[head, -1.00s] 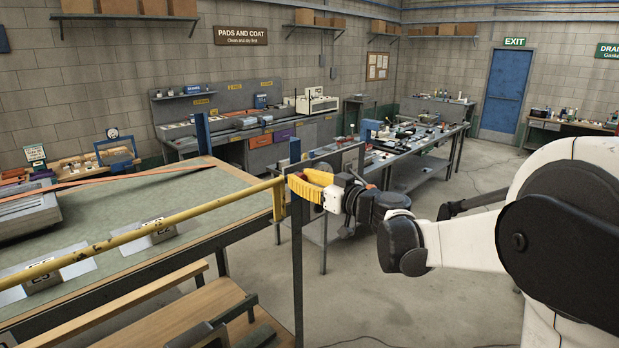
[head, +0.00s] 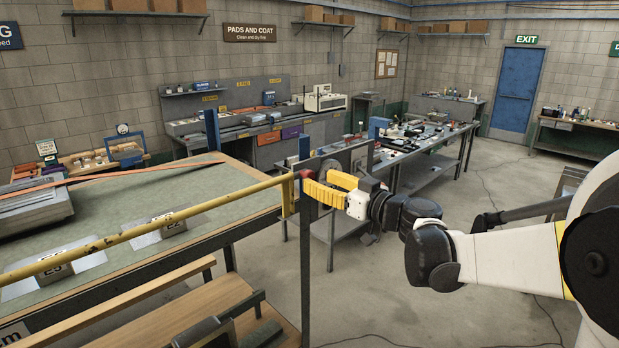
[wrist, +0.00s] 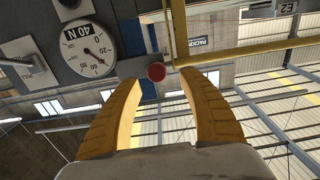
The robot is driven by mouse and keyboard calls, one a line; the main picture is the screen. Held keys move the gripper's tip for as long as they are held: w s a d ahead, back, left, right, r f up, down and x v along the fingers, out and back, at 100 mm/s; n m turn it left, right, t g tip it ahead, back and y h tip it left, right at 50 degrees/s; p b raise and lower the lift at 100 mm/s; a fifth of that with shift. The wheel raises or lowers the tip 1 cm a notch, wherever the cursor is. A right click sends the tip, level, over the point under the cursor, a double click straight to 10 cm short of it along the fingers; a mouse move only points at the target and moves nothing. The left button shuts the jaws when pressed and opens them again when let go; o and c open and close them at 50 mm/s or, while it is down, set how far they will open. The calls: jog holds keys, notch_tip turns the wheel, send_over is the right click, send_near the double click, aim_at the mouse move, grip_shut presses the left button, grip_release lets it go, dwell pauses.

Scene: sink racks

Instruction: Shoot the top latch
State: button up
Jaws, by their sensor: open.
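A dark upright post (head: 305,255) stands at the corner of the green-topped bench, with the end of a long yellow bar (head: 150,231) beside its top. A small red knob (head: 304,174) shows near the post top; it also shows as a round red end in the wrist view (wrist: 156,72). I cannot tell which part is the top latch. My gripper (head: 314,184) has yellow fingers and is open, just right of the post. In the wrist view, the knob appears between and just beyond the fingertips (wrist: 161,82); contact cannot be told.
A dial gauge (wrist: 89,50) marked 40 N is left of the knob in the wrist view. The green-topped bench (head: 230,205) lies left, with a wooden ledge (head: 170,305) below. A table with tools (head: 425,150) stands behind my gripper. The floor at right is mostly clear.

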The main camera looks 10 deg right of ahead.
jog(key=v, duration=0.7)
jog(key=shift+s, duration=0.25)
